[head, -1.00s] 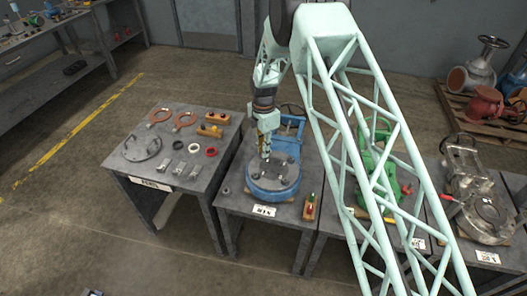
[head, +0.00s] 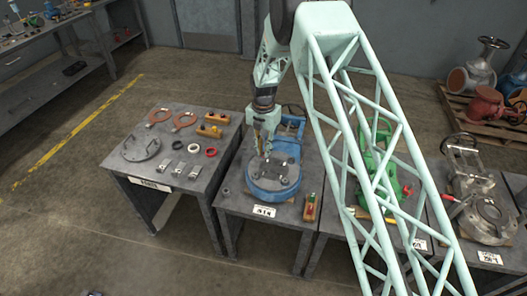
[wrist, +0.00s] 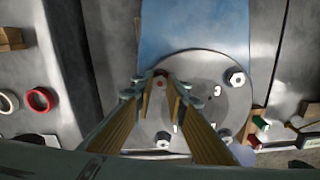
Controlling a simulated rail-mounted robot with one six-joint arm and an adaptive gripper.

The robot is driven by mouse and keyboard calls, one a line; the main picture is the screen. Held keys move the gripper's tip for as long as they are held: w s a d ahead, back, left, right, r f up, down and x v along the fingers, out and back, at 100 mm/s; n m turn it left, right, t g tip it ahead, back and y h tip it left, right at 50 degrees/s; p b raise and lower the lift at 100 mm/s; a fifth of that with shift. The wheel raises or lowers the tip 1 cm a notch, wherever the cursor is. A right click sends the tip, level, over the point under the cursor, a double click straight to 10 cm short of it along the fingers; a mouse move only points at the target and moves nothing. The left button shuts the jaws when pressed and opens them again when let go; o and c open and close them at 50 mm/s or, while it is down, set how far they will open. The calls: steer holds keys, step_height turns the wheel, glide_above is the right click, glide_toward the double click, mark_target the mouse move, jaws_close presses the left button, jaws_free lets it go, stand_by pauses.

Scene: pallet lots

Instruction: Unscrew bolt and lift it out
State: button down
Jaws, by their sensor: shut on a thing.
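A blue valve body (head: 270,190) stands on a small grey table. Its round grey cover plate (wrist: 245,100) faces up and carries bolts near its rim. In the wrist view, one bolt (wrist: 235,77) shows at the right, another (wrist: 225,136) at the lower right and another (wrist: 163,140) near the bottom. My gripper (wrist: 160,86) points down at the plate's upper left edge, its brass-coloured fingers shut on a bolt (wrist: 160,79). Its head shows between the fingertips; the shank is hidden. In the head view my gripper (head: 265,152) is over the far left part of the plate.
Left of it, a table (head: 205,185) holds rings, brackets and a round plate. A small block with red and green parts (head: 310,207) sits right of the valve. A green valve (head: 375,165) and a grey valve (head: 485,215) stand on tables farther right.

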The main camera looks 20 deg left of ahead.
steer(key=shift+n, duration=2.6)
steer(key=c, duration=2.7)
jaws_free()
steer(key=shift+m+b, duration=0.3)
